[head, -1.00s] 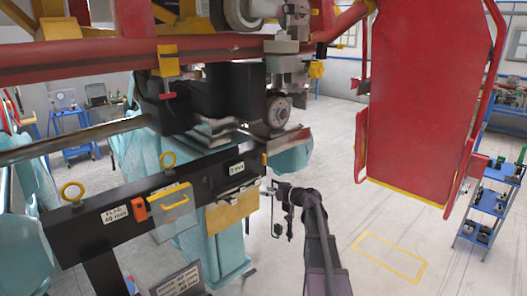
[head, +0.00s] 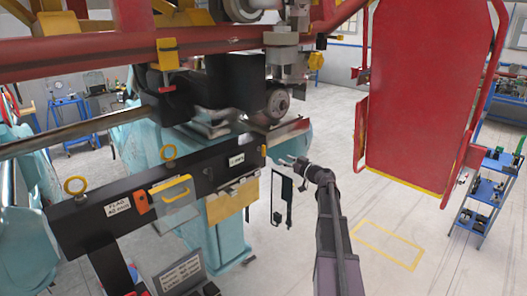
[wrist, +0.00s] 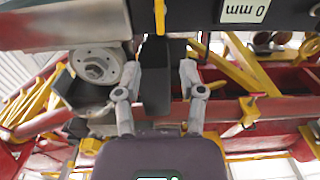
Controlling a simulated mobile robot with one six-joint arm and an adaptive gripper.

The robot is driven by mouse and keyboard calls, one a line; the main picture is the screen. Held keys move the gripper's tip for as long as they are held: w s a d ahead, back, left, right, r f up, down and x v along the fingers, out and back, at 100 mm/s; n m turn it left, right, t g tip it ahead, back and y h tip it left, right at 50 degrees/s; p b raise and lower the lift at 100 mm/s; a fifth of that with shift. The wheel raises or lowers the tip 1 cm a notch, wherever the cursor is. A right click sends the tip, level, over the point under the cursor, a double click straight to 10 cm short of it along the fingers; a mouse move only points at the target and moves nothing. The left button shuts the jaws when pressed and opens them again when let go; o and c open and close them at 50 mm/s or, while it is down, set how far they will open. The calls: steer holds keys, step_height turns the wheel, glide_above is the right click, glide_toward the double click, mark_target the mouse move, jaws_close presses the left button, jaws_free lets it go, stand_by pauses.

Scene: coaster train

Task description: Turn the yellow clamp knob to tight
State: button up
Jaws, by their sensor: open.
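A small yellow piece (head: 264,150), which I take to be the clamp knob, shows at the right end of the black beam (head: 100,222). It is too small in the head view to tell its setting. In the wrist view a narrow yellow piece (wrist: 160,17) hangs at the black bar beside a "0 mm" label (wrist: 244,11). My gripper (head: 286,161) is just right of the beam's end.
A grey wheel (head: 278,103) sits just above the beam's end; it is near the left finger in the wrist view (wrist: 97,66). A red panel (head: 430,95) hangs at right. A red rail (head: 200,50) crosses above. The floor at right is clear around a yellow outline (head: 388,245).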

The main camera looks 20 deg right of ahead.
mark_target(265, 151)
steer(key=x, duration=1.3)
jaws_close()
